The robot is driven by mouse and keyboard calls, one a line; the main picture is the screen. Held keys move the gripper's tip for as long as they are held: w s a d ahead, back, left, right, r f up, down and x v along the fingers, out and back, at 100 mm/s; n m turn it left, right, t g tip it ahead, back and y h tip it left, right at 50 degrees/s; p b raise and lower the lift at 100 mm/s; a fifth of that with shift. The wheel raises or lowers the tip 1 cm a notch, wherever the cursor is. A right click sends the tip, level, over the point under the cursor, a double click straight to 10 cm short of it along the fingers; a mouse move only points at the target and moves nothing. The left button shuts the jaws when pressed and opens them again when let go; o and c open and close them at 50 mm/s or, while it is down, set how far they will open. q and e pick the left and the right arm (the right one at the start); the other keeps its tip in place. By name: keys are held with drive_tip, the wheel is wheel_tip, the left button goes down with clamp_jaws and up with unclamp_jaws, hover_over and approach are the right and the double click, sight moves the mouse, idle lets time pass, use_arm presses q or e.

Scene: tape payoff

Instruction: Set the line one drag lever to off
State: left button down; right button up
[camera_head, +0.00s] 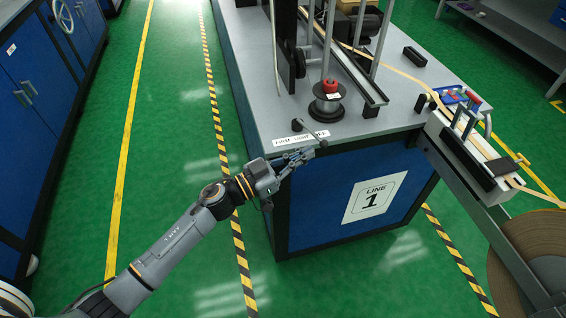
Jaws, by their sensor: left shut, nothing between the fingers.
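My left gripper (303,156) reaches in from the lower left and is shut, with nothing seen in it. It is at the near edge of the blue cabinet with the grey top, just below a white label strip (290,139) whose print is too small to read fully. A small dark lever with a round knob (297,125) is at that label, close above the fingertips. I cannot tell whether the fingers touch it. A white sign reading LINE 1 (374,198) is on the cabinet front (330,220). My right gripper is out of view.
A spool with a red cap (328,100) stands on the grey top behind the lever, beside upright rods. At right are a tape guide with clamps (465,130) and a large brown tape roll (535,260). The green floor left of the cabinet is clear.

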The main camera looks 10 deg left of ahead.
sight(326, 147)
use_arm(q)
drive_tip(key=shift+x, duration=1)
drive_tip(key=shift+d+r+p, duration=0.1)
drive_tip(key=shift+d+p, duration=0.05)
drive_tip(key=shift+p, duration=0.15)
drive_tip(key=d+n+t+y, duration=0.1)
drive_tip(key=w+d+n+t+y+p, duration=0.1)
drive_tip(key=n+t+y, duration=0.1)
drive_tip(key=shift+w+d+t+y+p, duration=0.2)
drive_tip(key=shift+d+t+y+p, duration=0.1)
drive_tip(key=shift+d, duration=0.05)
drive_tip(key=shift+w+d, duration=0.35)
drive_tip(key=shift+w, duration=0.05)
drive_tip(key=shift+a, duration=0.1)
